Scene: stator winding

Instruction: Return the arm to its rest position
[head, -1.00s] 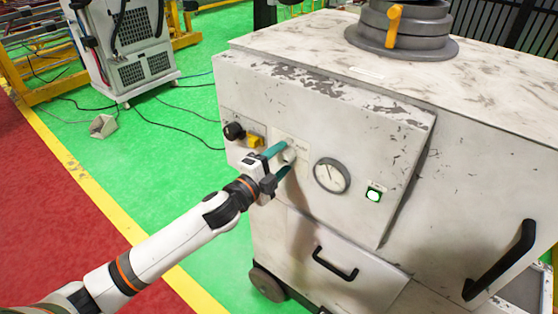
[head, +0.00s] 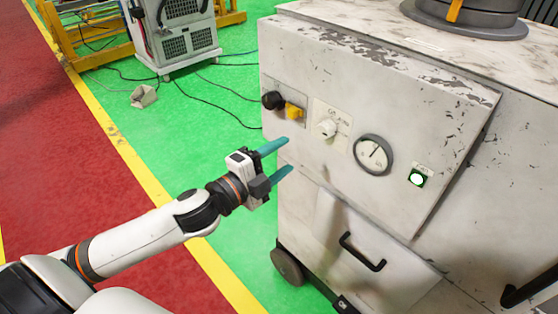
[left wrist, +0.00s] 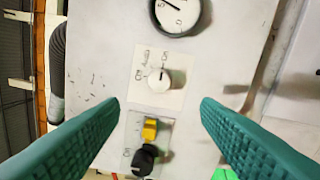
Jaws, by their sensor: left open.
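My left gripper (head: 282,160) is open and empty, with two teal fingers pointing at the front panel of a worn white machine cabinet (head: 350,75). It stands apart from the panel, below and left of a white rotary knob (head: 327,128). The knob also shows in the left wrist view (left wrist: 158,77), between and beyond the open teal fingers (left wrist: 160,125). A black knob (head: 273,100) and a yellow switch (head: 293,110) sit left of the white knob. My right gripper is not in view.
The cabinet has a black drawer handle (head: 362,252) and a wheel (head: 287,266) low down. A grey-white unit (head: 178,38) with cables on the green floor (head: 185,130) stands at the back left. The floor left of the cabinet is mostly clear.

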